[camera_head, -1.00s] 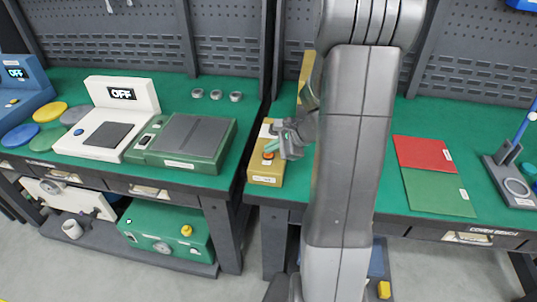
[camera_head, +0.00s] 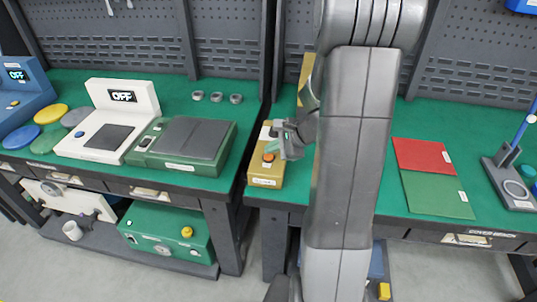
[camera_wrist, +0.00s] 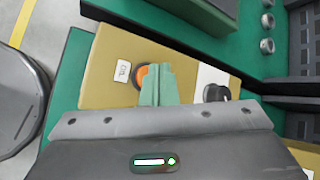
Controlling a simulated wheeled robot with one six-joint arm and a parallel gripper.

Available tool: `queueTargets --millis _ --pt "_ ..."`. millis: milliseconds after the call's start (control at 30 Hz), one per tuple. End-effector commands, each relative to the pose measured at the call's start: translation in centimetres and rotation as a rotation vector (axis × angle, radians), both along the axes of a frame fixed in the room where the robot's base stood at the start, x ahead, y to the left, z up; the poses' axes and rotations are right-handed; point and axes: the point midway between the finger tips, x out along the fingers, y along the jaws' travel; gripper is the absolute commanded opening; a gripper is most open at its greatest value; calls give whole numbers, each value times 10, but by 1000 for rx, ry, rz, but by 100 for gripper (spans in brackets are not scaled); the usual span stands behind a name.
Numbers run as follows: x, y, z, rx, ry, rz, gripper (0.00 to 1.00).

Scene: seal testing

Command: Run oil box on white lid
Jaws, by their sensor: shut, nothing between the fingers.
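The oil box (camera_head: 264,181) is a tan-yellow box near the front left of the right bench. It has an orange button (camera_wrist: 141,79), a small label and a dark knob (camera_wrist: 214,93) on a white patch. My gripper (camera_wrist: 157,70) is shut and empty, its pale green fingers low over the box top. In the wrist view the fingertips partly overlap the orange button; I cannot tell whether they touch it. In the head view my gripper (camera_head: 272,146) covers part of the box top. I cannot clearly identify a white lid.
A red panel (camera_head: 422,154) and a green panel (camera_head: 436,194) lie on the right bench. A gap separates the benches.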

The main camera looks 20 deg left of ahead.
Motion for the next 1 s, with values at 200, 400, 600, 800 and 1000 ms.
queueTargets --millis 200,400,600,800,1000 --pt "0 0 2 0 0 0 0" --pt "0 0 5 0 0 0 0" --pt "0 0 23 1 -1 -1 0" --pt "0 0 43 1 0 -1 0" --pt "0 0 54 0 0 0 0"
